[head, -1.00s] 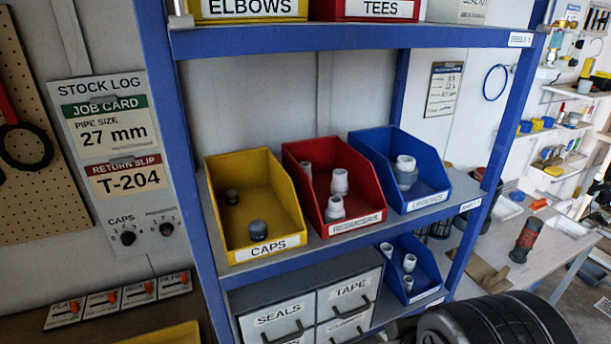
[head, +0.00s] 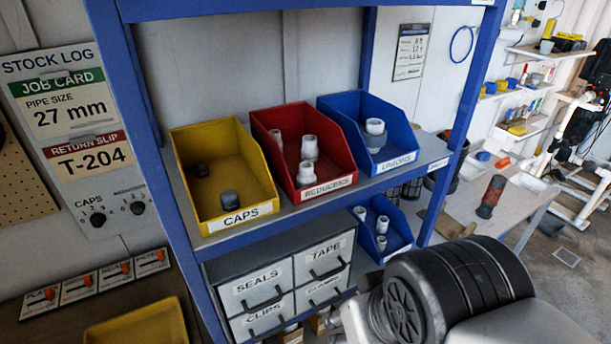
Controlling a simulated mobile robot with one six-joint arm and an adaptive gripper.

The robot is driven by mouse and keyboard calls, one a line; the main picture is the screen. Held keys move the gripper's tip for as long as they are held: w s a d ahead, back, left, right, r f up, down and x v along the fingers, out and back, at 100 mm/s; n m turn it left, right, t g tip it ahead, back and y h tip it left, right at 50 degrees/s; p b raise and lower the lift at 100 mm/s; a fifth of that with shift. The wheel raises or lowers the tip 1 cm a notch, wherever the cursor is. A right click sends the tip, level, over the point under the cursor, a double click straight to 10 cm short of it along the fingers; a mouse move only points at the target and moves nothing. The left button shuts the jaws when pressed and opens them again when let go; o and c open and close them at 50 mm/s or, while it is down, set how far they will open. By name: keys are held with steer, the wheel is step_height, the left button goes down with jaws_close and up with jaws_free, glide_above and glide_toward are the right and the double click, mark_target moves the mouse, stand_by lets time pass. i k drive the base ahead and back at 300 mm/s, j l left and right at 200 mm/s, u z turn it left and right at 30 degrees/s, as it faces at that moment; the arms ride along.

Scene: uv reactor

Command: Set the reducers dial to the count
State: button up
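The stock log board (head: 40,135) hangs on the wall at the left, with two small black dials low on it. The caps dial (head: 97,219) is on the left. The other dial (head: 137,208) is on the right, and its label is too blurred to read for sure. I cannot make out where either pointer stands. The red reducers bin (head: 328,185) sits mid-shelf between the caps and unions bins. I see three pale fittings in it: one at the back left (head: 276,139), one upright (head: 309,148) and one in front (head: 306,173). My gripper is not in view.
The yellow caps bin (head: 240,216) and blue unions bin (head: 400,160) flank the red one on the blue-framed shelf. Drawers (head: 325,258) stand below. Orange-handled switches (head: 98,280) and a yellow tray (head: 140,326) lie lower left.

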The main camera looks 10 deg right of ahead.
mark_target(137, 207)
steer(key=i+j+u, duration=0.15)
steer(key=j, duration=0.3)
steer(key=j+u, duration=0.2)
steer(key=j, duration=0.2)
steer(key=i+j+u, duration=0.15)
steer(key=j, duration=0.25)
steer(key=i, duration=0.05)
